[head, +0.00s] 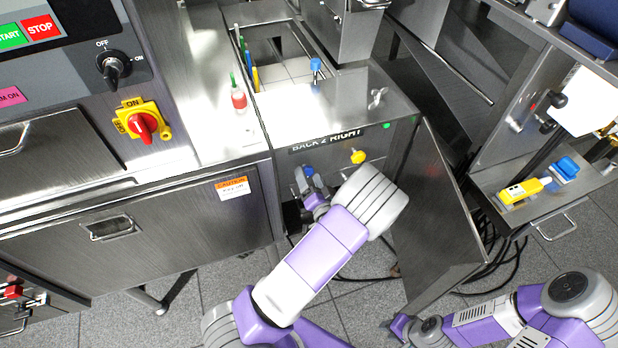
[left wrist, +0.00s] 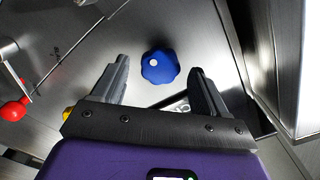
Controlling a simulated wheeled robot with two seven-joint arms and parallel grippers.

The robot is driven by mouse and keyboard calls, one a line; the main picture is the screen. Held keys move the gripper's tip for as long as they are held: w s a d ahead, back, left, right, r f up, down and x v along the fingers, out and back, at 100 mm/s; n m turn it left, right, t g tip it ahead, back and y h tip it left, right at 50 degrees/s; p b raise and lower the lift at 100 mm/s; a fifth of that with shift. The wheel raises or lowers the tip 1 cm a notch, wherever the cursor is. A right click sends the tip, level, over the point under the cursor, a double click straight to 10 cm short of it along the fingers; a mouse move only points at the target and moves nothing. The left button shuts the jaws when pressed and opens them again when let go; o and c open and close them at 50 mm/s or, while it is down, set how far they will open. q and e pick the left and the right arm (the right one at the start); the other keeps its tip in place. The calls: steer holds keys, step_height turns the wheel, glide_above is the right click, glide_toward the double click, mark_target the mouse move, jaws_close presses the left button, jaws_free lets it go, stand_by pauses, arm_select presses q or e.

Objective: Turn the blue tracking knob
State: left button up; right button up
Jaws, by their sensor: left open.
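The blue tracking knob (left wrist: 160,67) is a lobed knob with a white dot, on a bare metal panel in the left wrist view. In the head view a small blue patch of it (head: 308,171) shows on the front of the metal cabinet, partly hidden by my gripper. My left gripper (head: 304,184) is open at the knob. In the wrist view its two fingers stand left and right of the knob; contact is not visible. My right gripper (head: 400,326) is low at the right, away from the cabinet; its jaws are too small to judge.
A yellow knob (head: 358,156) sits right of the blue one, below the "BACK-2 RIGHT" label. An open metal door (head: 440,225) stands right of the cabinet. Another blue knob (head: 316,65) is on top. A red-tipped lever (left wrist: 14,112) shows in the wrist view.

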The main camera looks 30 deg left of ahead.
arm_select(q)
steer(key=shift+w+a, duration=0.35)
steer(key=shift+a, duration=0.1)
steer(key=shift+c, duration=0.2)
steer(key=c, duration=1)
